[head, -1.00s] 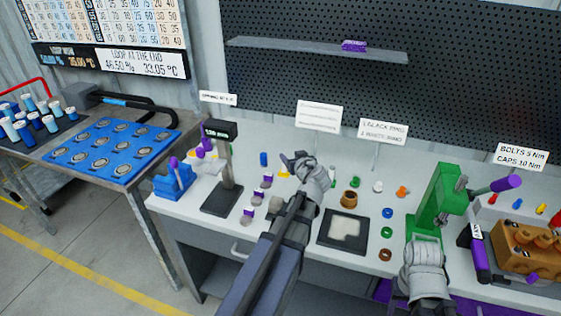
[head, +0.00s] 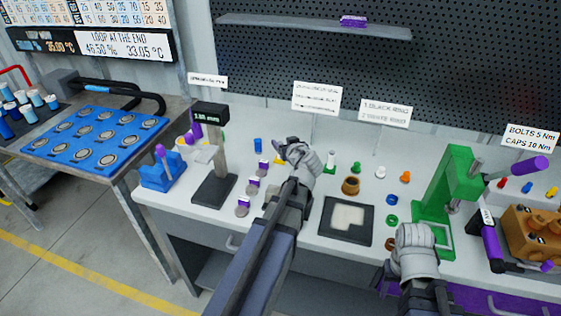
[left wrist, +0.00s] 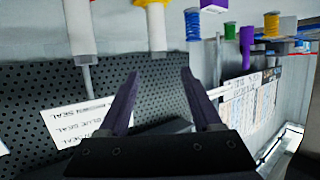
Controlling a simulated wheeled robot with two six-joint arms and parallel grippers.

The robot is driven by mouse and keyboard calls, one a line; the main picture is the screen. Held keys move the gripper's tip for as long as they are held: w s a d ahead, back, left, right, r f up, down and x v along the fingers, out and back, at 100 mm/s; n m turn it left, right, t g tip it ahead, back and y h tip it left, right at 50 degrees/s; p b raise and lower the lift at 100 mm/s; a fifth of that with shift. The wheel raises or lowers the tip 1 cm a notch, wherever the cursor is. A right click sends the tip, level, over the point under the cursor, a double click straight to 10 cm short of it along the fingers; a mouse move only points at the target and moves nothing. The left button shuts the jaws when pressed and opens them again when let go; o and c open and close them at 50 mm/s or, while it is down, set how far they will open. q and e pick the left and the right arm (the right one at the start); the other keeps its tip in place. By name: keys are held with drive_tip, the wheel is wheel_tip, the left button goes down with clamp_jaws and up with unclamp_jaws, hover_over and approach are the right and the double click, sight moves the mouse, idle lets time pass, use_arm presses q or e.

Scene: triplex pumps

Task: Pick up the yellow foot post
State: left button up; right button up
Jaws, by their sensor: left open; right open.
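A small yellow part (head: 279,160) shows on the bench in the head view, partly hidden by my left gripper (head: 284,147). I cannot make out its full shape there. In the left wrist view, which looks upside down, a white post with a yellow end (left wrist: 156,35) is just beyond the fingertips. My left gripper (left wrist: 160,73) is open with nothing between its fingers. My right gripper (head: 412,236) is over the bench's front part, before the green press; its fingertips are hard to see.
Sign cards (head: 316,98) stand behind.

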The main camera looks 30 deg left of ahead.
use_arm(q)
drive_tip(key=b, duration=0.3)
hover_over(283, 166)
drive_tip(key=f, duration=0.4)
drive_tip(key=shift+s+d+f, duration=0.15)
drive_tip(key=shift+s+d, duration=0.15)
drive_tip(key=shift+d, duration=0.05)
drive_tip(key=shift+w+a, duration=0.3)
drive_tip(key=shift+w, duration=0.05)
drive_tip(key=shift+b+x, duration=1.05)
drive_tip(key=shift+x, duration=2.2)
drive_tip(key=shift+s, duration=0.1)
clamp_jaws()
